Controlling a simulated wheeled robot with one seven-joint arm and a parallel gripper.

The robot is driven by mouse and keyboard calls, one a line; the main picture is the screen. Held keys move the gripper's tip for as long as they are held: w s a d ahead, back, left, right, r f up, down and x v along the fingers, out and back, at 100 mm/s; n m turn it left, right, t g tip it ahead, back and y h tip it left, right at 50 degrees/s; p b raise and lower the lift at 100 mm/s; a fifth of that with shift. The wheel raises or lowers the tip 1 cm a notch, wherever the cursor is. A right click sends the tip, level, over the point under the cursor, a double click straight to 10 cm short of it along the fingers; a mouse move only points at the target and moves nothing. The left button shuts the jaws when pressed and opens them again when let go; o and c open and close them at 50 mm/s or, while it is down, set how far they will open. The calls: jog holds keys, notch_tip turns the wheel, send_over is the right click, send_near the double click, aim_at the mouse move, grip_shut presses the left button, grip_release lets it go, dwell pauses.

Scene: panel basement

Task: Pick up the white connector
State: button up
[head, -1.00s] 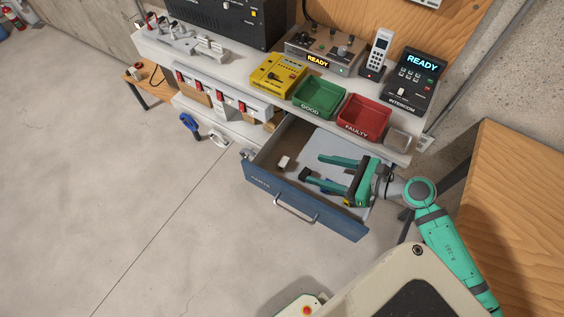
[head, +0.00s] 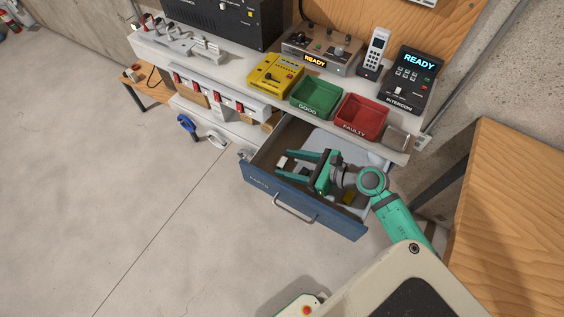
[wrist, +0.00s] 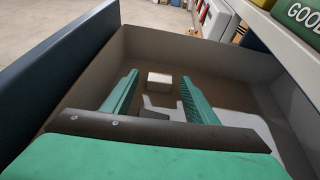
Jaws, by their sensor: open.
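The white connector (wrist: 159,79) is a small white block lying on the brown floor of the open blue drawer (head: 258,186). In the wrist view it shows between and beyond my fingers. In the head view the white connector (head: 283,161) shows near the drawer's left end, close to my fingertips. My gripper (head: 281,168) is open and reaches into the drawer from the right. In the wrist view my gripper (wrist: 158,78) has its two green fingers spread apart with nothing held. A small dark grey piece (wrist: 153,108) lies nearer, between the fingers.
The drawer's front panel (wrist: 45,70) and walls stand around my gripper. A light grey sheet (head: 325,140) covers part of the drawer floor. Above, the bench holds a green GOOD bin (head: 312,111), a red FAULTY bin (head: 360,131) and a yellow device (head: 275,74). A wooden table (head: 520,200) is at right.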

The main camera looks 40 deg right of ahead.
jog(key=shift+c, duration=0.7)
jog(key=c, duration=1)
